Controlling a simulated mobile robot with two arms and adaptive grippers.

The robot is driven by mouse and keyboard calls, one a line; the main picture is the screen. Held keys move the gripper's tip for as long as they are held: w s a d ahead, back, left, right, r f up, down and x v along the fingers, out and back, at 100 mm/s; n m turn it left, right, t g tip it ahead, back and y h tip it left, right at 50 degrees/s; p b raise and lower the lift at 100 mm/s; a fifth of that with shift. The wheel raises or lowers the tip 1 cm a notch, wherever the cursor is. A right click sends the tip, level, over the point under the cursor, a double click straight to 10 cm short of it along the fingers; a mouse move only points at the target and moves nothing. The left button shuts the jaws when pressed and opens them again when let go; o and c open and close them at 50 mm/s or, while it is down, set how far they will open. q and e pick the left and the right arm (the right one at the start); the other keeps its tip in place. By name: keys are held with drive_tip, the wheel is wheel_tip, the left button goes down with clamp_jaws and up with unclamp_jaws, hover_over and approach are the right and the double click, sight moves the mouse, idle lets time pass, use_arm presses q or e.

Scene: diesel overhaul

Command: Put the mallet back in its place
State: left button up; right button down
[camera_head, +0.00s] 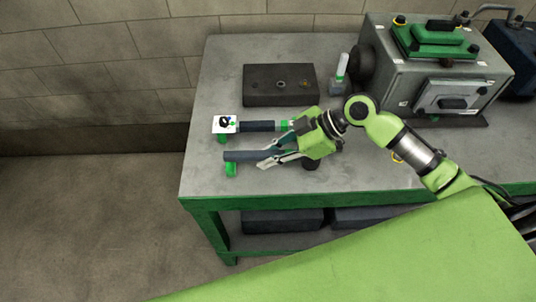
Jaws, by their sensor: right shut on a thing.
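My right gripper (272,153) reaches in from the right, low over the bench. It is shut on a dark grey bar (240,156), which looks like the mallet's handle. The bar lies level, pointing left, its left end above a small green support (231,170). A dark rounded piece (311,165) shows below the gripper's palm; whether it is the mallet's head I cannot tell. A second dark bar (258,126) with green at its right end lies just behind. My left gripper is not in view.
A white card (225,124) with a dark mark stands at the second bar's left end. A dark block (280,84) with holes lies behind. A white-topped piece (342,67) stands near the grey machine (430,60). The bench's (205,178) front left is clear.

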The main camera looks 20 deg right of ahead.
drive_tip(key=shift+f, duration=0.1)
drive_tip(key=shift+f+b, duration=0.7)
drive_tip(key=shift+f, duration=0.15)
drive_tip(key=c, duration=1.9)
unclamp_jaws()
